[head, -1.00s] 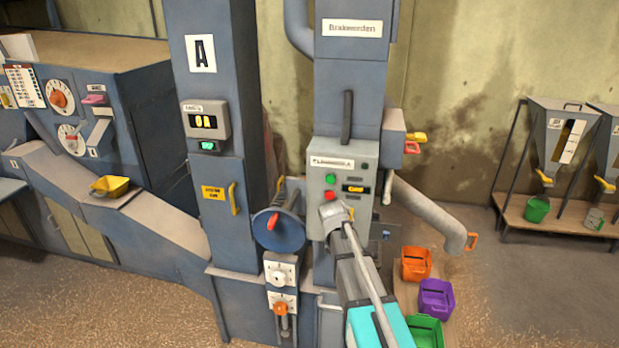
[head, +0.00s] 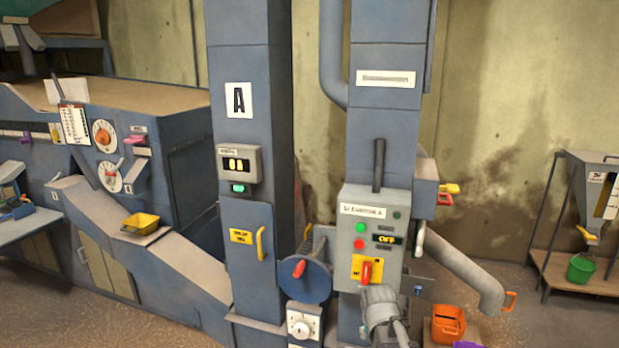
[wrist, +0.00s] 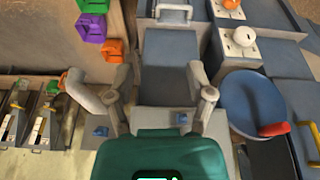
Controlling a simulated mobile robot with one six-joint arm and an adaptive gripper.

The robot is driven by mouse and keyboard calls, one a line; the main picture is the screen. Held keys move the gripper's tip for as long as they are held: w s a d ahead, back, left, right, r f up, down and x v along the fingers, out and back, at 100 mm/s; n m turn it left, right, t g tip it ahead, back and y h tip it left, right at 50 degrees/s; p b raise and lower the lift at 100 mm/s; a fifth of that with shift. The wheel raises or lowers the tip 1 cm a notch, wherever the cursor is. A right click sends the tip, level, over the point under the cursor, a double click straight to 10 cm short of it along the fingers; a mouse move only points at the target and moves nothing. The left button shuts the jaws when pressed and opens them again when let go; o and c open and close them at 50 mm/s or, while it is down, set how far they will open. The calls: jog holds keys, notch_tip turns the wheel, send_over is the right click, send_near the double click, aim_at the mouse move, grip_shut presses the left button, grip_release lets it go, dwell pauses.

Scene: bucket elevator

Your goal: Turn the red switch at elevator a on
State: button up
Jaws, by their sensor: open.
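The red switch (head: 367,271) sits on a yellow plate on the grey control box (head: 347,225) of elevator A in the head view. Its red handle points roughly upright, and the small display (head: 387,239) above it reads OFF. My gripper (head: 378,303) is just below the switch in the head view, and its fingers are hard to make out there. In the wrist view my gripper (wrist: 160,85) is open, with its two fingers apart and nothing between them. I cannot make out the switch in the wrist view.
A blue wheel (head: 306,281) with a red handle is left of the box. A grey pipe (head: 468,268) curves down on the right. Round green and red buttons sit on the box above the switch.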

jog(key=s+n+g+y, duration=0.1)
jog(key=s+n+g, duration=0.1)
jog(key=s, duration=1)
jog(key=shift+a+f+g, duration=0.35)
jog(key=shift+a+g, duration=0.1)
jog(key=shift+g, duration=0.15)
